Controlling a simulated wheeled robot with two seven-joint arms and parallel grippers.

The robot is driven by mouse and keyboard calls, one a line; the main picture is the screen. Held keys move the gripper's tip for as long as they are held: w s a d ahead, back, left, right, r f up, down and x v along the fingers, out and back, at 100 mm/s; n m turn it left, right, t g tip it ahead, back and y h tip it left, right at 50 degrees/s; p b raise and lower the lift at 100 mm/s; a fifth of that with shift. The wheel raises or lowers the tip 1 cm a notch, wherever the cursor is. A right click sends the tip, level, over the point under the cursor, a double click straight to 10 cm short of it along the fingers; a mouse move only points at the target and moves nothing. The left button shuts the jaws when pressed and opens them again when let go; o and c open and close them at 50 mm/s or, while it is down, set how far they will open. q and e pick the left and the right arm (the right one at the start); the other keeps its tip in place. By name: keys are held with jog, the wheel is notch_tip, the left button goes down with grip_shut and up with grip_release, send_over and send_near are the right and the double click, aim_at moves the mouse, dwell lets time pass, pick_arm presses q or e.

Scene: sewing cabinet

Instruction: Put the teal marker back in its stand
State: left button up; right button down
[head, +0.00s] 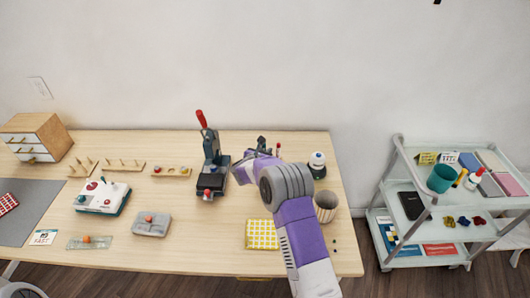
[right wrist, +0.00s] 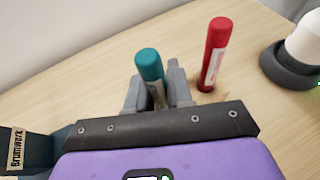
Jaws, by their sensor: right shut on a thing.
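The teal marker (right wrist: 150,68) is between the two fingers of my right gripper (right wrist: 160,88), which is shut on it. Its teal top stands above the fingertips, and its lower part is hidden. In the head view, my right gripper (head: 262,145) is at the back of the table, right of the black press, and hides the marker. A red marker (right wrist: 214,52) stands upright just right of the gripper; it also shows in the head view (head: 279,150). A bit of pale wood at its foot may be the stand, mostly hidden. My left gripper is not in view.
A black press with a red handle (head: 210,160) stands left of my right gripper. A white thing with a dark base (head: 317,160) and a ribbed cup (head: 325,206) stand to the right. A yellow checked cloth (head: 261,235) lies in front.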

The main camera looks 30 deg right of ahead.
dwell(0.4)
jog(key=c, duration=0.9)
grip_release()
jog(key=shift+c, duration=0.2)
jog(key=p+v, duration=0.1)
jog(key=v, duration=0.6)
jog(key=shift+s+a, duration=0.2)
jog(key=shift+r, duration=0.15)
